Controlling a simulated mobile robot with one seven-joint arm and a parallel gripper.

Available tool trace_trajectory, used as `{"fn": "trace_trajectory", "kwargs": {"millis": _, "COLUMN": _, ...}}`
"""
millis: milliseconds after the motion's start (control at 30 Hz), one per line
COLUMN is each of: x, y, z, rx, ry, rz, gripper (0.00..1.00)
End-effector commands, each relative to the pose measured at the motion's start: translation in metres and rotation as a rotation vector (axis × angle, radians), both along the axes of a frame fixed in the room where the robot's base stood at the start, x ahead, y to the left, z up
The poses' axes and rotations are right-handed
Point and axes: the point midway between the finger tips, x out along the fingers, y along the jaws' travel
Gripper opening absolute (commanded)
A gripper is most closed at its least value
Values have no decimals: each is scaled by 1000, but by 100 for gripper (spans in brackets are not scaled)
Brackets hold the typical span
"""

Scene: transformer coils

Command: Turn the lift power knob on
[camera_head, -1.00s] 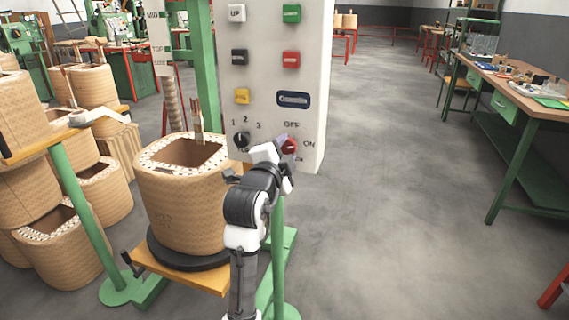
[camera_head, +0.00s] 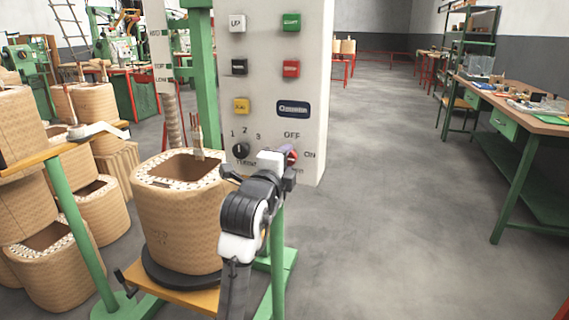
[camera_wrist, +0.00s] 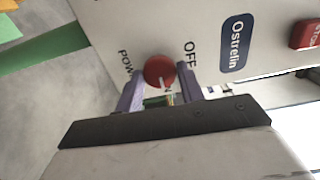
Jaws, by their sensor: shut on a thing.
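The lift power knob (camera_wrist: 159,71) is round and red with a pale pointer, on the white control panel (camera_head: 308,70). In the wrist view it sits between the two purple fingers of my gripper (camera_wrist: 160,84), which are shut on it. The word OFF shows beside it, and a partly hidden label starting "POW" is on the other side. In the head view only a bit of the red knob (camera_head: 291,156) shows past my gripper (camera_head: 286,154); ON is printed to its right and OFF above. The exact pointer setting is hard to tell.
A black selector knob (camera_head: 241,150) marked 1, 2, 3 is just left of my gripper. Several coloured buttons sit above. A large coil (camera_head: 180,215) stands close left of my arm. Open floor (camera_head: 390,190) lies to the right, before a workbench (camera_head: 520,95).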

Motion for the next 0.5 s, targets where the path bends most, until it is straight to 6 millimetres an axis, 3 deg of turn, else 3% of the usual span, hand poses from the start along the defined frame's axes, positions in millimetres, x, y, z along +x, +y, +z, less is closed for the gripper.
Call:
{"fn": "trace_trajectory", "kwargs": {"millis": 200, "x": 0, "y": -1, "z": 0, "rx": 1, "ry": 0, "rz": -1, "gripper": 15}}
{"fn": "trace_trajectory", "kwargs": {"millis": 233, "x": 0, "y": -1, "z": 0, "rx": 1, "ry": 0, "rz": -1, "gripper": 42}}
{"fn": "trace_trajectory", "kwargs": {"millis": 367, "x": 0, "y": -1, "z": 0, "rx": 1, "ry": 0, "rz": -1, "gripper": 59}}
{"fn": "trace_trajectory", "kwargs": {"millis": 500, "x": 0, "y": 0, "z": 0, "rx": 0, "ry": 0, "rz": 0, "gripper": 60}}
